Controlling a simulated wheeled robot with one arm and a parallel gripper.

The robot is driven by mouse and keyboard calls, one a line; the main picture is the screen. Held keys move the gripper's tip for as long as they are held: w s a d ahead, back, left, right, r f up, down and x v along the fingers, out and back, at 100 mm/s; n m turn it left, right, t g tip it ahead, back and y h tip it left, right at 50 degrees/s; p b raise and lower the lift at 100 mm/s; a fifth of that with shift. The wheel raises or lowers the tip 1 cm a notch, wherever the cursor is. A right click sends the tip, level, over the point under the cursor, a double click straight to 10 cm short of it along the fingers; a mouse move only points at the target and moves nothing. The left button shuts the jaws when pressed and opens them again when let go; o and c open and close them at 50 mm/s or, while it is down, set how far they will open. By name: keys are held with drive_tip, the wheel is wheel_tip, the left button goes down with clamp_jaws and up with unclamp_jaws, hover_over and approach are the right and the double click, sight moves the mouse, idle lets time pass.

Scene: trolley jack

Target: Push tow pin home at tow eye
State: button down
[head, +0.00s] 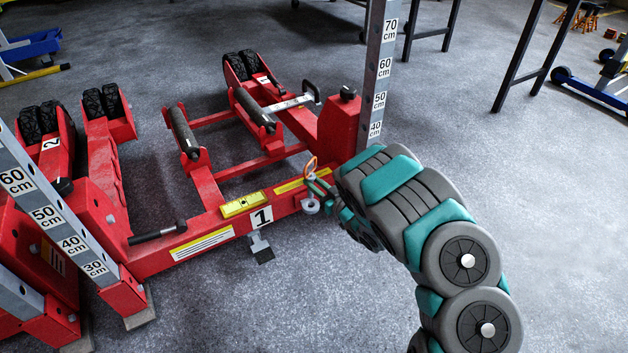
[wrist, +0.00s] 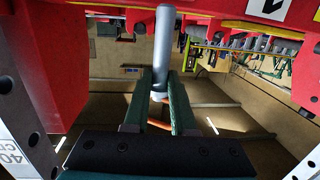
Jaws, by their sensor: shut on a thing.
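The tow pin is a grey cylinder (wrist: 164,45) with an orange loop (head: 311,166) at its head end. My gripper (head: 318,187) is shut on the pin near its head; the green fingers (wrist: 162,84) lie on either side of it in the wrist view. In the head view the pin is held just above the eye. Whether its tip has entered the ring cannot be told, as fingers cover part of it.
A measuring post (head: 378,70) rises close behind my gripper. A yellow level (head: 242,205) lies on the front beam, and a black-handled lever (head: 158,233) is at its left. A second red jack (head: 105,150) stands at left.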

sight(314, 209)
drive_tip(key=shift+f+b, duration=0.45)
drive_tip(key=shift+f, duration=0.8)
drive_tip(key=shift+f+b, duration=1.85)
drive_tip(key=shift+f, duration=2.2)
idle(0.8)
drive_tip(key=c, duration=0.7)
unclamp_jaws()
drive_tip(key=shift+f, duration=0.1)
drive_tip(key=shift+o, duration=0.2)
drive_tip(key=shift+s+f, duration=0.1)
drive_tip(key=p+v, duration=0.1)
drive_tip(key=v, duration=0.6)
drive_tip(key=shift+s+d, duration=0.2)
drive_tip(key=shift+d, duration=0.1)
